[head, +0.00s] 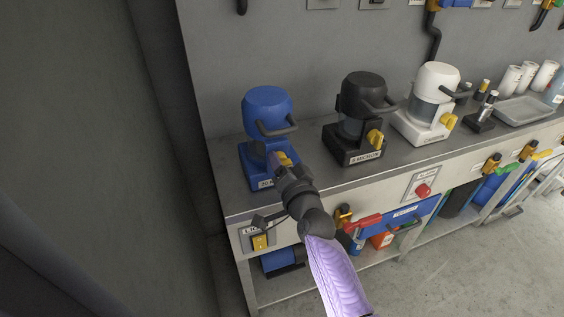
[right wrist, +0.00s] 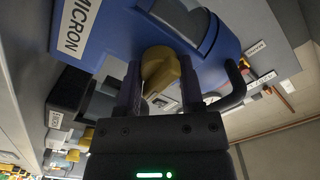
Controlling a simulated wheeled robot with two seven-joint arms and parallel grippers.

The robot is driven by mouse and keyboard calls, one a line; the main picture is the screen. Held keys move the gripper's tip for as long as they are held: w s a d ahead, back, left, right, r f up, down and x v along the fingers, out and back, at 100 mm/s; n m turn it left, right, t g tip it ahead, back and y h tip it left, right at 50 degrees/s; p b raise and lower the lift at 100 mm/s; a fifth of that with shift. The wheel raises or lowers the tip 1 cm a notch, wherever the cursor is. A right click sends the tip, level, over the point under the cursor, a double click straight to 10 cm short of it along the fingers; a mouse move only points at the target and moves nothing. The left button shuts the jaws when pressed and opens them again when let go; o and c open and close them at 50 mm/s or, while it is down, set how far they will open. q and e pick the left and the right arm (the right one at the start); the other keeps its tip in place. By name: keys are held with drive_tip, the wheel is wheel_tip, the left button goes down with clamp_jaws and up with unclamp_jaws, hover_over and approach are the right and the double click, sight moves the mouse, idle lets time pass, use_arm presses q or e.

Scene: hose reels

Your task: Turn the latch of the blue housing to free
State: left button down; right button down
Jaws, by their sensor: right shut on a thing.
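The blue housing (head: 266,112) stands at the left end of the grey bench, with a dark handle on its front and a blue base. Its yellow latch (head: 285,158) shows just beyond my right gripper (head: 280,163). In the right wrist view the yellow latch (right wrist: 160,68) sits between the two fingers of my right gripper (right wrist: 160,80), which is shut on it. The housing's blue body (right wrist: 215,35) and a label ending in "MICRON" are close behind. The gripper partly hides the base label in the head view. My left gripper is not in view.
A black housing (head: 363,97) and a white housing (head: 437,85), each with a yellow latch, stand to the right along the bench. A tray (head: 522,110) is farther right. A yellow switch (head: 260,242) and a red button (head: 423,190) are on the bench front.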

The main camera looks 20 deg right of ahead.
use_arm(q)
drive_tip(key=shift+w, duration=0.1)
use_arm(e)
drive_tip(key=shift+d, duration=0.1)
drive_tip(key=c, duration=0.6)
unclamp_jaws()
drive_tip(key=o, duration=0.4)
drive_tip(key=shift+s, duration=0.35)
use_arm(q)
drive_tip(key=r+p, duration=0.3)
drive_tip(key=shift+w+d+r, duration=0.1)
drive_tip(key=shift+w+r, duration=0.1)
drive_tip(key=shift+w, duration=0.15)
use_arm(e)
drive_tip(key=s, duration=0.9)
drive_tip(key=shift+s+d, duration=0.15)
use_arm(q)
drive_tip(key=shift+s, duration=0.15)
